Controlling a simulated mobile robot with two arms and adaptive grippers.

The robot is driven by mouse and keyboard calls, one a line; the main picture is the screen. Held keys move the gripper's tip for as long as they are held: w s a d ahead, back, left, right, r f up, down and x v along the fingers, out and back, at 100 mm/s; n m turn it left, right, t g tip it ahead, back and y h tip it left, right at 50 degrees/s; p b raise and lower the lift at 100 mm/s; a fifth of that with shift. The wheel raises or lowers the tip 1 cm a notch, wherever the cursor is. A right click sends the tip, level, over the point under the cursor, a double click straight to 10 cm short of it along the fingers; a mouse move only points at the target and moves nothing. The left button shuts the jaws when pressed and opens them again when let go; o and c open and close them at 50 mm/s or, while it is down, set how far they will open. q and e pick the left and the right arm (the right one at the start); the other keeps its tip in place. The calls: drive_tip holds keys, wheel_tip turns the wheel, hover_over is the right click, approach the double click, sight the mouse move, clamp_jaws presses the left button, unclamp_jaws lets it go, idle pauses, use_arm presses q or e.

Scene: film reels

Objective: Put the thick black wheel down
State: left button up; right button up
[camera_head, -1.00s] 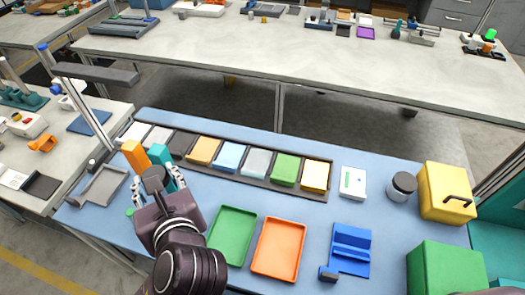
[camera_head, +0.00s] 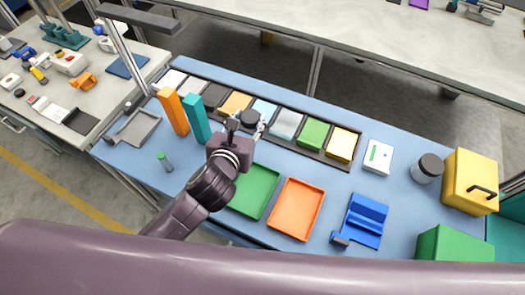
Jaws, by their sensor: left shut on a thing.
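My left gripper (camera_head: 246,124) is shut on the thick black wheel (camera_head: 250,117), a short dark cylinder held between its fingers. It is in the middle of the head view, at the near side of the row of coloured bins and beyond the green tray (camera_head: 256,190). I cannot tell whether the wheel touches anything beneath it. My right gripper is not in view.
An orange upright block (camera_head: 172,110) and a teal upright block (camera_head: 196,118) stand left of the gripper. An orange tray (camera_head: 297,208), a blue holder (camera_head: 364,222) and a dark-lidded jar (camera_head: 428,168) are to the right. Blue table (camera_head: 335,185) is bare between them.

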use_arm(q)
wheel_tip(320, 180, down, 11)
drive_tip(key=shift+r+b, duration=0.1)
drive_tip(key=shift+b, duration=0.5)
drive_tip(key=shift+f+b, duration=0.45)
drive_tip(key=shift+f, duration=1.8)
drive_tip(key=shift+f, duration=0.15)
drive_tip(key=o, duration=1.2)
drive_tip(key=shift+c, duration=0.2)
